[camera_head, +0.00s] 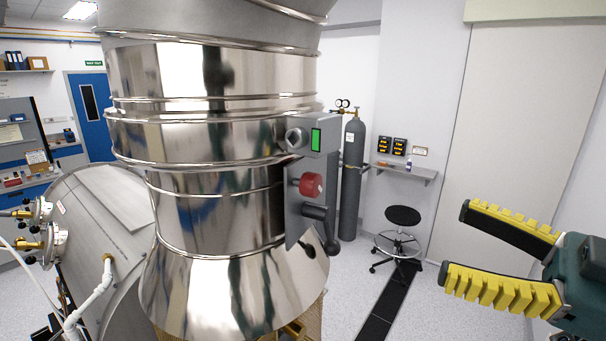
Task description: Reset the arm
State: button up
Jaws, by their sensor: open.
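My gripper (503,255) is at the right edge of the head view. Its two fingers with yellow ribbed pads are spread apart and point left, with nothing between them. It appears apart from everything around it. The large shiny metal burner chamber (222,190) stands left of it, filling the middle left of the view. A grey control panel (298,215) on its right side carries a lit green display (316,139), a red knob (311,185) and a black lever (325,228) that hangs downward. Most of my arm is out of view.
A black stool (403,216) and a grey gas cylinder (352,180) stand behind, between chamber and gripper. A wall shelf (403,172) is at the back. Gauges (43,210) and white hoses (98,295) are at the lower left. Open floor shows around a dark floor strip (385,305).

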jog(key=w+a+f+m+t+h, duration=0.6)
jog(key=a+f+m+h, duration=0.15)
jog(key=a, duration=0.25)
jog(key=s+a+r+m+t+h, duration=0.1)
jog(key=s+r+m+t+h, duration=0.1)
jog(key=s, duration=0.4)
jog(key=s+a+r+m+t+h, duration=0.1)
jog(key=s+m+t+h, duration=0.1)
jog(key=s+m+h, duration=0.3)
jog(key=shift+s+r+t, duration=0.4)
jog(key=shift+s, duration=0.3)
jog(key=shift+h, duration=0.25)
